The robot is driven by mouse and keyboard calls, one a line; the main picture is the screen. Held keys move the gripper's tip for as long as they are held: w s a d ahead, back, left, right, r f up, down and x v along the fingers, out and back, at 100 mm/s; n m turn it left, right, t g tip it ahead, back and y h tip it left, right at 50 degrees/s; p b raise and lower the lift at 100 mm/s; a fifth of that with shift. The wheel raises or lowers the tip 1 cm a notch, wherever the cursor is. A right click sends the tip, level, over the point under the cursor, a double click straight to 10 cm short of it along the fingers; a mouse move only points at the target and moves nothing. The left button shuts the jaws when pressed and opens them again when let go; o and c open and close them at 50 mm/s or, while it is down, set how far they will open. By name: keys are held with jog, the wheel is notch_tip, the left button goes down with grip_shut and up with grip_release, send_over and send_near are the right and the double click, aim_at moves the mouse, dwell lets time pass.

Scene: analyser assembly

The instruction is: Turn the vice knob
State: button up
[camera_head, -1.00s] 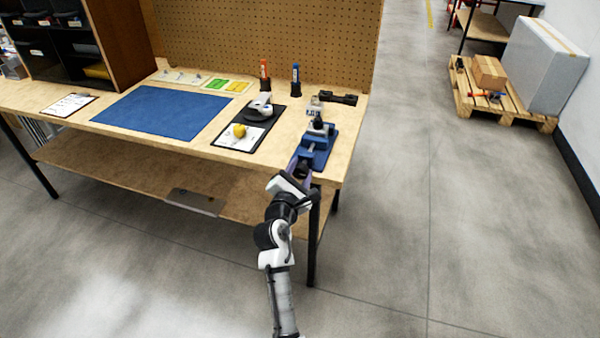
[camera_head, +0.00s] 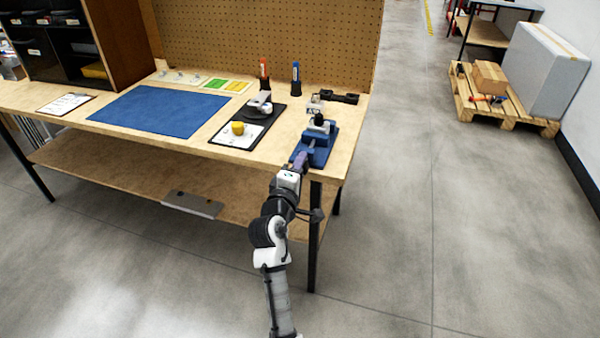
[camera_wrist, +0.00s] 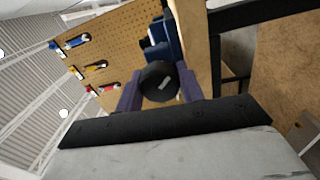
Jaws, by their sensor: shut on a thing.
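The blue vice (camera_head: 318,148) stands at the right front corner of the workbench, with a small dark and white part in its upper jaws. In the head view my gripper (camera_head: 298,162) is at the front of the vice, at the bench edge; the knob is hidden there.
A black tray (camera_head: 262,122) with a yellow object (camera_head: 238,128) lies left of the vice. A blue mat (camera_head: 160,112) covers the bench middle. A black bench leg (camera_head: 314,240) stands close to my arm. Open floor lies to the right.

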jog(key=m+b, duration=0.2)
jog(key=m, duration=0.2)
jog(key=shift+a+f+m+b, duration=0.1)
jog(key=shift+m+b, duration=0.2)
jog(key=shift+m, duration=0.1)
jog(key=m+b, duration=0.2)
jog(key=m, duration=0.2)
jog(key=shift+m+b, duration=0.3)
jog(key=m+b, duration=0.2)
jog(key=m, duration=0.2)
jog(key=shift+m+h+b, duration=0.3)
jog(key=m+b, duration=0.2)
jog(key=m, duration=0.1)
jog(key=shift+m, duration=0.3)
jog(key=m+b, duration=0.2)
jog(key=m, duration=0.2)
jog(key=shift+m+b, duration=0.3)
jog(key=shift+b, duration=0.05)
jog(key=m+b, duration=0.2)
jog(key=m, duration=0.1)
jog(key=shift+m+g, duration=0.3)
jog(key=m+b, duration=0.2)
jog(key=m, duration=0.2)
jog(key=shift+b, duration=0.4)
jog(key=m+b, duration=0.2)
jog(key=m, duration=0.2)
jog(key=shift+y, duration=0.4)
